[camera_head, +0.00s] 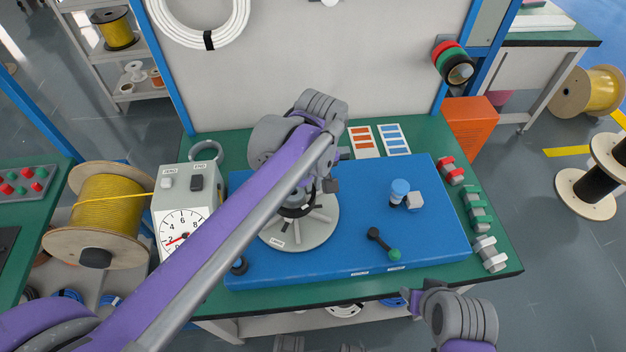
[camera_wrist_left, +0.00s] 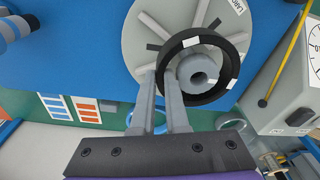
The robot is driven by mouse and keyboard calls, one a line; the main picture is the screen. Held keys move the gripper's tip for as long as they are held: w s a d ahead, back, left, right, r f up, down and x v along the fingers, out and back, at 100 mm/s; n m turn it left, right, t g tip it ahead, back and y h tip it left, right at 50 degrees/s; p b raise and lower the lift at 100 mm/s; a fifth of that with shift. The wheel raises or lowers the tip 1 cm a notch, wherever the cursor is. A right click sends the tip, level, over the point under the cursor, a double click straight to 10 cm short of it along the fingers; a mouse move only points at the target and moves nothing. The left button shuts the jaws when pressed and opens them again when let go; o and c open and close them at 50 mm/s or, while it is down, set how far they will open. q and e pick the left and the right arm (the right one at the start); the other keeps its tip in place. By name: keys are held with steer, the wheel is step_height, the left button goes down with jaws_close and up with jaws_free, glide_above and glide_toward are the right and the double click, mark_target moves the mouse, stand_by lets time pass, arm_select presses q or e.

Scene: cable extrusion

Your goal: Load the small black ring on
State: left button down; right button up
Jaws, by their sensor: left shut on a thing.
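A black ring (camera_wrist_left: 237,82) with white marks is at the fingertips of my left gripper (camera_wrist_left: 160,75) in the wrist view. The gripper is shut on the ring's near-left rim. The ring appears around a grey cylindrical post (camera_wrist_left: 199,70), off centre; I cannot tell how far down it is. The post stands on a grey round plate (camera_head: 325,224) with radial bars. In the head view the ring (camera_head: 297,211) is partly hidden by my left arm. My right gripper (camera_head: 413,298) is beyond the table's front edge; its jaw gap is unclear.
The plate rests on a blue board (camera_head: 440,240). A dial box (camera_head: 180,215) stands left. The board's front right is clear.

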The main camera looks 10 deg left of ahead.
arm_select(q)
steer(key=shift+f+b, duration=0.45)
steer(key=shift+f, duration=0.45)
steer(key=shift+f, duration=0.35)
stand_by(0.6)
steer(key=c, duration=0.8)
jaws_free()
steer(key=shift+d, duration=0.15)
steer(key=shift+c, duration=0.2)
